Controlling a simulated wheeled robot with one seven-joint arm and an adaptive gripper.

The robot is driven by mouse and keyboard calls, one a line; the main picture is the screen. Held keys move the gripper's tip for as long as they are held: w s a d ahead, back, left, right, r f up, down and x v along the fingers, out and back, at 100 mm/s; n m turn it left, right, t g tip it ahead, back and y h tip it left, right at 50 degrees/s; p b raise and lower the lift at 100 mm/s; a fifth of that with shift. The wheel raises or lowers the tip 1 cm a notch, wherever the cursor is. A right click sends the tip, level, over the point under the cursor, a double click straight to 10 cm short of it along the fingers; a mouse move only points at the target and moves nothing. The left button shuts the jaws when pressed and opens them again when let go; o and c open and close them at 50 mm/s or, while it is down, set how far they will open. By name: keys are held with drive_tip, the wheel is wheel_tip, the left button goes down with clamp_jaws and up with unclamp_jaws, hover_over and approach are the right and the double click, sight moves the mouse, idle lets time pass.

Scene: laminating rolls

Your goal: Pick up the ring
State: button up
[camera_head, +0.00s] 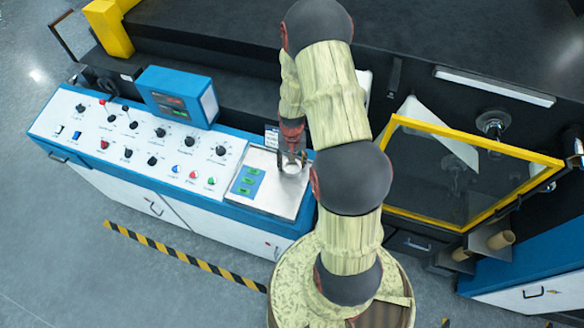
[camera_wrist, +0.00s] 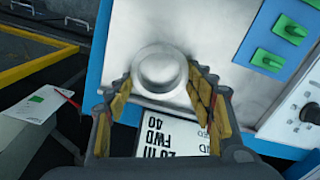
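A silver round piece with a raised rim, which I take for the ring, lies on the bare metal plate at the right end of the control desk. It shows in the wrist view (camera_wrist: 160,70) and small in the head view (camera_head: 290,169). My gripper (camera_head: 291,157) points down over it. In the wrist view, my gripper's fingers (camera_wrist: 158,80) stand apart on either side of the ring's near edge. Whether they touch it cannot be told. The ring's underside is hidden.
Green switches (camera_wrist: 292,30) sit beside the ring on the metal plate (camera_head: 291,200). The white control panel (camera_head: 130,140) with several knobs lies to the left, with a blue display box (camera_head: 178,96) behind. A yellow-framed guard (camera_head: 480,145) stands right of my arm.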

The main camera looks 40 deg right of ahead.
drive_tip(key=c, duration=0.6)
drive_tip(key=shift+r, duration=0.1)
